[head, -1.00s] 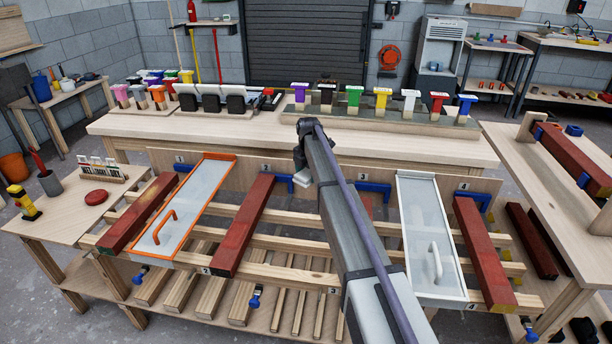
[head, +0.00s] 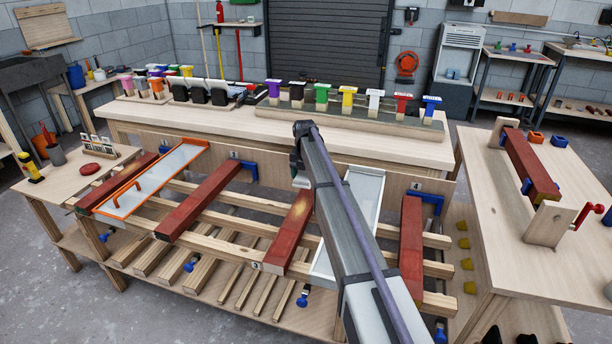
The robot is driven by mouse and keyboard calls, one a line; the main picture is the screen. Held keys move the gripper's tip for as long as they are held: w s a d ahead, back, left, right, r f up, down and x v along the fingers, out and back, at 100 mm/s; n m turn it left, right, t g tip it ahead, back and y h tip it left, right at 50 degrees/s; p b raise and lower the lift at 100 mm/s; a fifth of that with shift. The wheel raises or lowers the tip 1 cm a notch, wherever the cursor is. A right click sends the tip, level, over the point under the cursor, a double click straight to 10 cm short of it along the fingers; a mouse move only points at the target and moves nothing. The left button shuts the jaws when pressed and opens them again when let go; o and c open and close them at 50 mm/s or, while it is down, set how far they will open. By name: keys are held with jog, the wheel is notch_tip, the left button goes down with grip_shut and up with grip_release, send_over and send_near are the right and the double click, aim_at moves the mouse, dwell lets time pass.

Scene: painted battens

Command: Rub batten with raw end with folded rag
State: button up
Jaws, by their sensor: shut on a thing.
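Four red battens lie across the wooden rack: far left (head: 115,182), second (head: 200,203), third (head: 290,232) and fourth (head: 411,240). A fifth red batten (head: 530,168) is held in a fixture on the right table. My arm hides part of the rack.
An orange-framed panel (head: 153,180) and a white-framed panel (head: 369,192) lie between battens. Blue clamps (head: 434,198) stand at the rack's edges. Colour-handled tools (head: 321,94) line the back bench. A red crank (head: 587,214) sticks out on the right table.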

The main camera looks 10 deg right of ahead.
aim_at(306, 198)
jog(key=shift+s+d+f+b, duration=0.1)
jog(key=shift+d+f+b, duration=0.05)
jog(key=shift+f+b, duration=3.75)
jog(key=shift+s+a+r+p, duration=0.15)
jog(key=shift+s+a+p, duration=0.1)
jog(key=shift+s, duration=0.15)
jog(key=shift+s+a+r+p, duration=0.1)
jog(key=shift+s+a+r, duration=0.1)
jog(key=shift+s, duration=0.2)
jog(key=shift+s+a, duration=1)
jog(key=shift+s, duration=0.75)
jog(key=shift+s+a, duration=0.95)
jog(key=shift+s, duration=0.75)
jog(key=shift+s+a, duration=1)
jog(key=shift+s, duration=0.75)
jog(key=shift+w+d, duration=1.1)
jog(key=shift+w, duration=0.9)
jog(key=shift+w+d, duration=1.1)
jog(key=shift+w, duration=0.9)
jog(key=shift+w+d, duration=1.1)
jog(key=shift+w, duration=0.9)
jog(key=shift+w+d+r+p, duration=0.1)
jog(key=shift+r+p, duration=0.3)
jog(key=shift+p, duration=0.05)
notch_tip(306, 198, up, 7)
jog(key=p, duration=0.6)
jog(key=shift+f+p, duration=0.2)
jog(key=shift+p, duration=0.1)
